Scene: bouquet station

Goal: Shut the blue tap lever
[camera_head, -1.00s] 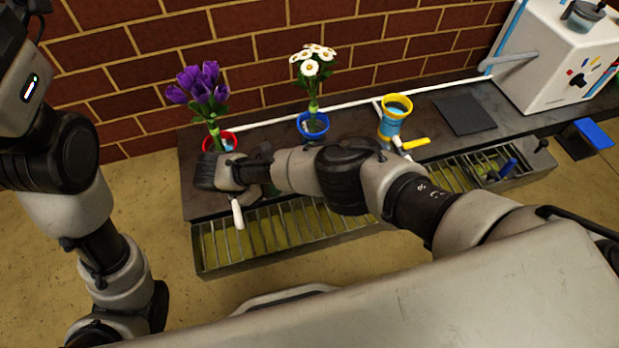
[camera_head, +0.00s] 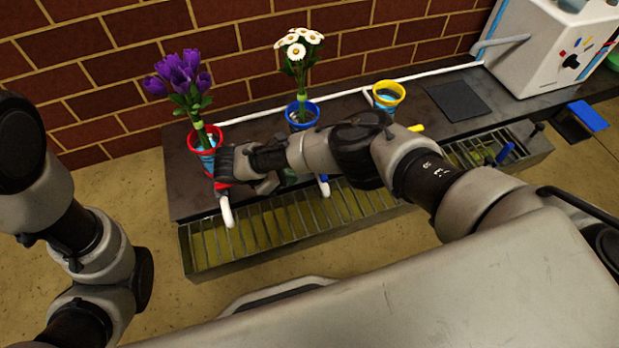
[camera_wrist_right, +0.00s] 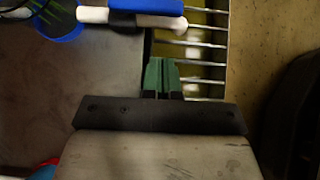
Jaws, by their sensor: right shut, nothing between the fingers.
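The blue tap lever (camera_wrist_right: 147,6) lies along the white spout (camera_wrist_right: 130,18) at the top of the wrist view. In the head view a small part of the blue lever (camera_head: 323,177) shows beside my right arm, over the white spout (camera_head: 324,189). My right gripper (camera_wrist_right: 161,62) has its green fingertips together and empty, just short of the spout and lever, with a small gap. In the head view the fingertips (camera_head: 291,178) show partly below my arm. My left gripper is out of the head view.
The blue cup (camera_head: 302,113) holds white daisies, the red cup (camera_head: 205,137) purple flowers. The yellow cup (camera_head: 388,96) stands right. A red lever (camera_head: 221,186) and spout (camera_head: 226,210) are left. A grated trough (camera_head: 260,226) runs along the counter's front.

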